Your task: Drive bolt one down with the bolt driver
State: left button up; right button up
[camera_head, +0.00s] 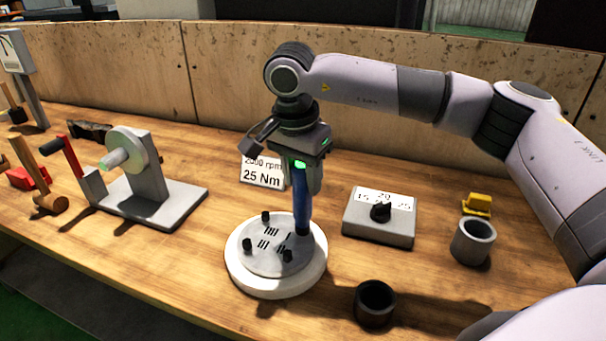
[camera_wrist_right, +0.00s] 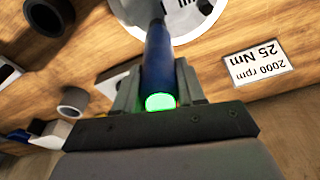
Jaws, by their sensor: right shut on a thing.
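My right gripper (camera_head: 304,178) points down and is shut on the blue bolt driver (camera_head: 302,210), which stands about upright. Its green-lit top (camera_wrist_right: 160,101) shows between the fingers in the right wrist view. The driver's lower end is at the right side of the grey disc (camera_head: 262,256) on the white round base (camera_head: 250,286). Black bolts stand on the disc at the back (camera_head: 265,216), left (camera_head: 246,243) and front (camera_head: 287,255). Whether a bolt is under the driver's tip is hidden. Dark tally-like marks are on the disc. My left gripper is not in view.
A sign (camera_head: 263,172) reading 2000 rpm, 25 Nm stands behind the base. A dial box (camera_head: 378,232) is to the right, with a grey cup (camera_head: 473,243) and a dark cup (camera_head: 375,303). A crank stand (camera_head: 155,200) and mallet (camera_head: 47,200) are left.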

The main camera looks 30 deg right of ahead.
jog(key=shift+s+f, duration=0.1)
jog(key=shift+f, duration=0.05)
jog(key=shift+r+p, duration=2.25)
jog(key=shift+r, duration=0.85)
